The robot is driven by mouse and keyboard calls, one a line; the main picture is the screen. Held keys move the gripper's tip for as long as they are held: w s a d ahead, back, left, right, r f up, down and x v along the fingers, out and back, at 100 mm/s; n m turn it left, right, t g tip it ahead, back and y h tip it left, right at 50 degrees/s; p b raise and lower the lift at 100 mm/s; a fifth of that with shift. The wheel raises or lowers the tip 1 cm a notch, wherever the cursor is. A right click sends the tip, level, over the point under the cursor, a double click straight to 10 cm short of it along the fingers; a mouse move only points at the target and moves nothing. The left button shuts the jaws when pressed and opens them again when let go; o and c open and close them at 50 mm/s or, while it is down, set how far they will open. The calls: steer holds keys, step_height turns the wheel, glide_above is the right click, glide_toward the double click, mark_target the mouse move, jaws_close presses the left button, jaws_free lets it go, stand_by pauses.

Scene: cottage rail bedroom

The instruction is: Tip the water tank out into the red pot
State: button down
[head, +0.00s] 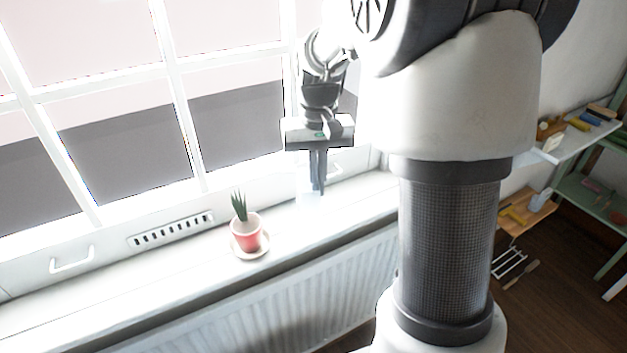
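The red pot (246,238) stands upright on a pale saucer (251,254) on the windowsill and holds a spiky green plant (239,207). My gripper (318,188) points down over the sill, to the right of the pot and apart from it. Its fingers look close together, but I cannot tell whether they are shut. A pale, washed-out shape (308,200) shows at the fingertips. It may be the water tank, but glare hides its outline, and I cannot tell whether the gripper touches it.
The bright sill (150,272) is clear to the left of the pot. A window with a handle (72,262) and a slotted vent (172,230) rises behind it. A ribbed radiator (270,305) hangs below. Shelves with small items (590,140) stand at the right. My arm blocks the centre right.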

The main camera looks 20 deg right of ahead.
mark_target(300, 203)
steer(key=s+r, duration=0.1)
steer(key=s, duration=0.1)
steer(key=s+r+p, duration=0.1)
steer(key=s+r, duration=0.1)
steer(key=shift+d+r+p, duration=0.2)
steer(key=shift+d+p, duration=0.1)
steer(key=shift+d, duration=0.1)
steer(key=shift+n, duration=0.9)
steer(key=a+f+p, duration=0.1)
steer(key=p, duration=0.1)
steer(key=w+a+f+p, duration=0.1)
steer(key=a+f+p, duration=0.1)
steer(key=p, duration=0.1)
steer(key=a+f+p, duration=0.1)
steer(key=f+p, duration=0.1)
steer(key=p, duration=0.1)
steer(key=shift+w+a, duration=0.4)
steer(key=shift+a+f, duration=0.25)
steer(key=shift+f, duration=0.3)
